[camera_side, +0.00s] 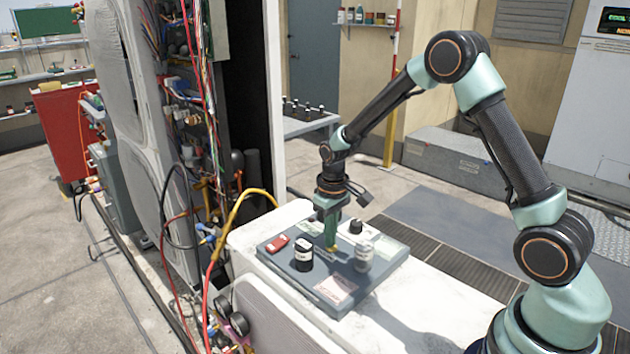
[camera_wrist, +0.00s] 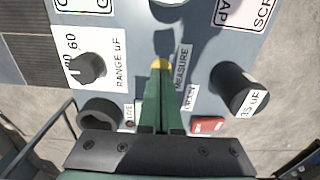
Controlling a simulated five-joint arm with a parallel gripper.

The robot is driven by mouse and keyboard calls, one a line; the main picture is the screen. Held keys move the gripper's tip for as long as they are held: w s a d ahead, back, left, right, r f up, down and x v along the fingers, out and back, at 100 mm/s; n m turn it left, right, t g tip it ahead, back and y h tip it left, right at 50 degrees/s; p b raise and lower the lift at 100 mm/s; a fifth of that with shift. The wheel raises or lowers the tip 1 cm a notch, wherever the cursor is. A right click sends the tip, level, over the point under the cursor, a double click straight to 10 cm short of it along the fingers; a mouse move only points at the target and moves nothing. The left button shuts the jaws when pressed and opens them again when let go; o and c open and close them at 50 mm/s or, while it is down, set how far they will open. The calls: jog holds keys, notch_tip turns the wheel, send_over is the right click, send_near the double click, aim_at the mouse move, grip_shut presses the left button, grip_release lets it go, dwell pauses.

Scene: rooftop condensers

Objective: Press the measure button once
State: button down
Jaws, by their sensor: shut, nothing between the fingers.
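The grey tester panel (camera_side: 297,279) lies on a white unit in the side view. My gripper (camera_side: 331,240) points down at its middle, fingers shut and empty. In the wrist view the green fingertips (camera_wrist: 162,73) meet a small yellow spot, which appears to be the measure button (camera_wrist: 161,63), beside the printed MEASURE label (camera_wrist: 182,66). The same yellow shows under the tips in the side view (camera_side: 332,249). The fingertips hide much of it. I cannot tell whether they touch it or whether it is pressed.
A black range knob (camera_wrist: 88,68) and a black labelled cylinder (camera_wrist: 233,88) flank the fingers. A silver cylinder (camera_side: 364,255) stands close to the gripper. A red part (camera_side: 277,243) and a card (camera_side: 335,289) are on the panel. Open wiring (camera_side: 190,95) is at left.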

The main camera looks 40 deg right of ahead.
notch_tip(320, 180, up, 14)
dwell(0.6)
jog(key=shift+r, duration=0.1)
dwell(0.4)
jog(key=s+a+r+t, duration=0.2)
jog(key=s+r, duration=0.1)
jog(key=s, duration=0.4)
jog(key=s+a+r+t, duration=0.2)
jog(key=s+r+t, duration=0.1)
jog(key=s, duration=0.5)
jog(key=shift+s+a+r, duration=0.25)
jog(key=shift+a+r, duration=0.15)
